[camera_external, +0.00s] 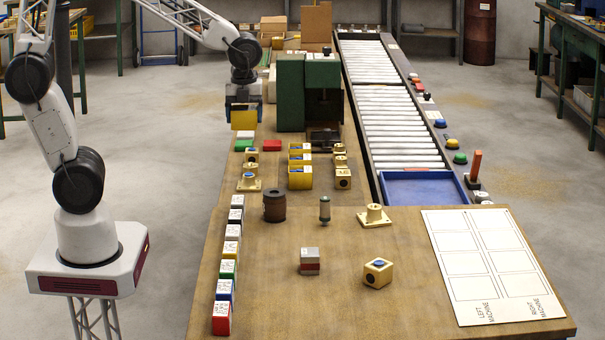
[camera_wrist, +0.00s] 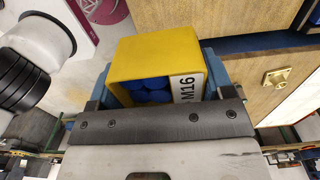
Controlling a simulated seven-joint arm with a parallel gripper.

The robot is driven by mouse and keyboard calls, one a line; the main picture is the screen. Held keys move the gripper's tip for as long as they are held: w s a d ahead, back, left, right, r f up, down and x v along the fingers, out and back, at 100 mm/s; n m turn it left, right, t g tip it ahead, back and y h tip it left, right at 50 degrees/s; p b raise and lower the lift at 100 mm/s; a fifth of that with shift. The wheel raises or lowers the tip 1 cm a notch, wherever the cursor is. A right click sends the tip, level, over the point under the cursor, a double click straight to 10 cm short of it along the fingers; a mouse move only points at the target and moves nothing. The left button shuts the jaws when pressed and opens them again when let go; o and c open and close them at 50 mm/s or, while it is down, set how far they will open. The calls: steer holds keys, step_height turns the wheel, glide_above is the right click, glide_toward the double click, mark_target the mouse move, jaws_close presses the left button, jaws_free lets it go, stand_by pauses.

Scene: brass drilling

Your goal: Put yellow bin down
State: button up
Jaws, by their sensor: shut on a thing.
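The yellow bin (camera_wrist: 159,57) is in my gripper in the wrist view. It has a white label reading M16 and several blue round pieces inside. It also shows in the external view (camera_external: 244,120), held at the left edge of the table beside the green machine. My gripper (camera_external: 243,103) is shut on the bin; in the wrist view its blue fingers flank the bin. Whether the bin touches the table top below it is hard to tell.
A green machine (camera_external: 291,92) stands just right of the bin. A roller conveyor (camera_external: 391,120) with a blue tray (camera_external: 421,187) runs along the right.

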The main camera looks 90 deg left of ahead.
steer(key=w+d, duration=0.7)
steer(key=d, duration=0.3)
glide_above(291, 245)
step_height(291, 245, down, 4)
steer(key=shift+f, duration=0.55)
steer(key=shift+f, duration=0.1)
steer(key=shift+f, duration=3.05)
steer(key=shift+f, duration=1.85)
